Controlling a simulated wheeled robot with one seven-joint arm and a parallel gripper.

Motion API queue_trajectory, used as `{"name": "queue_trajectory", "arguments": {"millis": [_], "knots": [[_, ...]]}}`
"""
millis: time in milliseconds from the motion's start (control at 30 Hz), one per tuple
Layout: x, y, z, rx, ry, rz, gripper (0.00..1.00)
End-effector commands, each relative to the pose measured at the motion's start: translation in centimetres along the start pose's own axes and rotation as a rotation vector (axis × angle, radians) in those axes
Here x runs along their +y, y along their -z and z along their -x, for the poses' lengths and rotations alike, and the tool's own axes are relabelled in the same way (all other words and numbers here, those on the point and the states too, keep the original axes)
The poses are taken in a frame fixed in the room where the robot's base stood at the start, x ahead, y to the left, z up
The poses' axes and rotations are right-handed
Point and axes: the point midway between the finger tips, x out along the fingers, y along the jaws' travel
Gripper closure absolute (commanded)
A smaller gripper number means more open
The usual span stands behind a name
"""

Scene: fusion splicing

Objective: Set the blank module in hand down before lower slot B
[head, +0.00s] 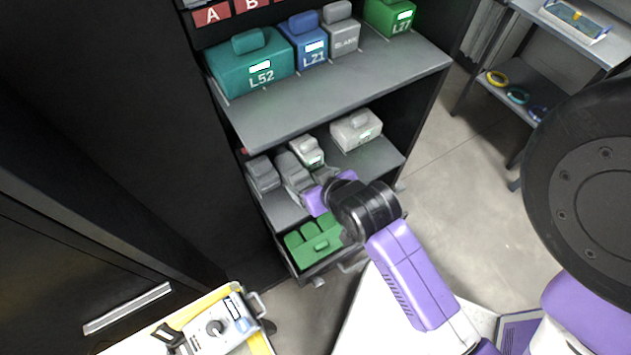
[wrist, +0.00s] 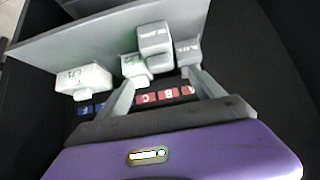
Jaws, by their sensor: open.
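The grey blank module (wrist: 155,38) sits on the lower shelf, further forward than its neighbours, in line with the red B label (wrist: 168,94). In the head view it is the second grey module (head: 290,170) from the left. My gripper (wrist: 162,76) is open, with one finger on each side of the module's handle end. I cannot tell whether a finger touches it. In the head view my gripper (head: 322,180) reaches in at the lower shelf and partly hides the module's front.
Another grey module (head: 263,174) stands to its left, a green-labelled white module (head: 308,152) to its right, and a larger white module (head: 356,130) further right. The upper shelf (head: 340,90) lies above. A green-filled drawer (head: 313,241) is below.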

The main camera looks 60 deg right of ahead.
Motion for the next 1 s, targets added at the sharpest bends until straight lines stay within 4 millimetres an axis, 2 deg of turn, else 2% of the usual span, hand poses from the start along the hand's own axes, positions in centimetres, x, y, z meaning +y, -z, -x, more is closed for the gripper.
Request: {"name": "queue_trajectory", "arguments": {"millis": [100, 267, 433, 567, 667, 800, 900, 1000], "knots": [[0.0, -0.1, 1.5, -0.001, 0.001, 0.001, 0.23], [-0.4, -0.3, 2.6, 0.005, 0.009, 0.008, 0.23], [-3.0, -2.2, 5.1, 0.077, 0.094, 0.068, 0.23], [-5.2, -4.1, 9.1, 0.183, 0.205, 0.142, 0.23], [-5.9, -5.0, 12.7, 0.271, 0.294, 0.197, 0.23], [-5.9, -5.3, 17.6, 0.38, 0.406, 0.257, 0.23], [-5.6, -5.1, 20.2, 0.439, 0.467, 0.284, 0.23], [-5.3, -4.8, 21.8, 0.477, 0.503, 0.3, 0.23]]}}
